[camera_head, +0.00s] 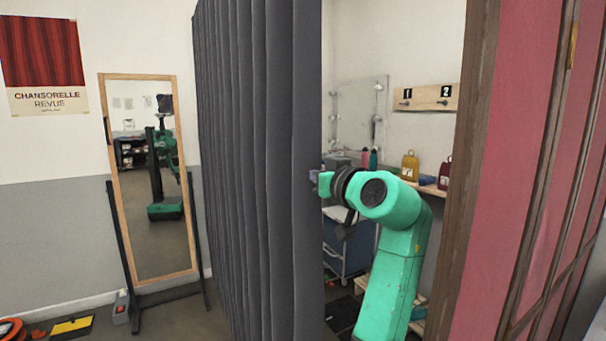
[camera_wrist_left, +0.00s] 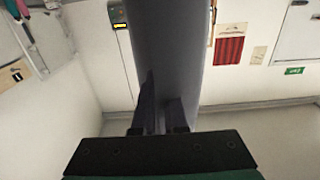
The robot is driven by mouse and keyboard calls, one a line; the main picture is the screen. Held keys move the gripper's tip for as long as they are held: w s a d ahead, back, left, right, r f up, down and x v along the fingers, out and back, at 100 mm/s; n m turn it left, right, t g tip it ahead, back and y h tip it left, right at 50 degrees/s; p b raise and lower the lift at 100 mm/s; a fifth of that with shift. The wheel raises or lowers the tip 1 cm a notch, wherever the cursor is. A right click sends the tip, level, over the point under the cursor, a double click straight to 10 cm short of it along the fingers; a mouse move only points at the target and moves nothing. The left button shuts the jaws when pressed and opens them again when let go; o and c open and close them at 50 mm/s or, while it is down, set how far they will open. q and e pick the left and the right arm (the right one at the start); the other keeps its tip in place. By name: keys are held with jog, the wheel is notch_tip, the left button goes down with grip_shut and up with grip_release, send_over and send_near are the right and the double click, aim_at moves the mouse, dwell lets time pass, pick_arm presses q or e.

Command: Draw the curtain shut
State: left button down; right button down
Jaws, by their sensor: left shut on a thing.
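The dark grey curtain (camera_head: 255,150) hangs in tall vertical folds across the middle of the head view. Its right edge stops short of the brown post (camera_head: 472,150), leaving a gap into the room behind. My left gripper (camera_head: 317,182) is at that right edge, about mid-height in the picture, on a green arm rising through the gap. In the left wrist view the gripper (camera_wrist_left: 160,118) is shut on the curtain's edge (camera_wrist_left: 168,50), which runs up between the dark fingers. The exact grip is partly hidden in the head view. My right gripper is not in view.
A wood-framed mirror (camera_head: 150,190) stands left of the curtain. Behind the gap are a hook board (camera_head: 428,97), a shelf with bottles (camera_head: 410,166) and a blue drawer unit (camera_head: 347,245). A pink panel (camera_head: 525,150) closes the right side.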

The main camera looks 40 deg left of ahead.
aim_at(318, 67)
pick_arm(q)
jog(key=shift+s+d+f, duration=0.15)
jog(key=shift+d, duration=0.35)
jog(key=c, duration=1)
grip_release()
jog(key=shift+o, duration=0.2)
jog(key=shift+a, duration=0.2)
jog(key=shift+d, duration=0.1)
notch_tip(318, 67, up, 20)
jog(key=shift+p, duration=0.95)
